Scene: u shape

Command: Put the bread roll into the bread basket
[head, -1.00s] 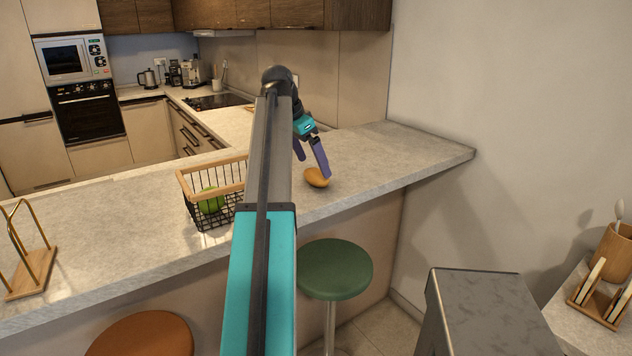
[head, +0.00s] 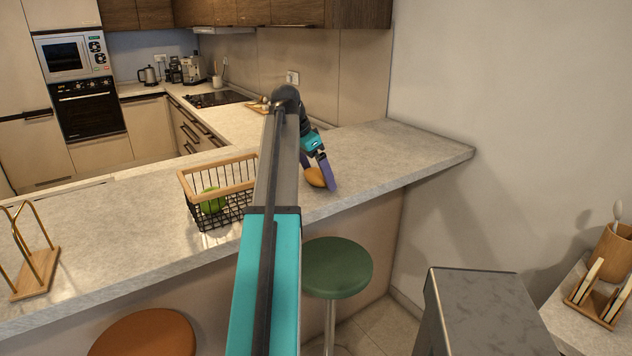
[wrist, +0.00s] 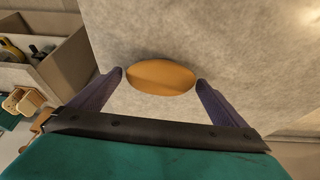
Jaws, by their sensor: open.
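The bread roll (head: 315,177) is a golden-brown oval on the grey stone counter, near its front edge. In the wrist view the bread roll (wrist: 161,77) lies crosswise between the tips of my open gripper (wrist: 160,82), with a small gap at each side. In the head view my gripper (head: 320,174) is down at the roll, and a purple finger covers part of it. The bread basket (head: 225,182) is a black wire basket with a wooden rim, left of my arm on the same counter. A green round thing (head: 212,200) lies inside it. My arm hides the basket's right end.
A wooden stand with gold loops (head: 36,272) is at the counter's left. Green (head: 336,267) and orange (head: 146,335) stools stand in front. A wall closes off the counter's right end. The counter (head: 400,150) right of the roll is clear.

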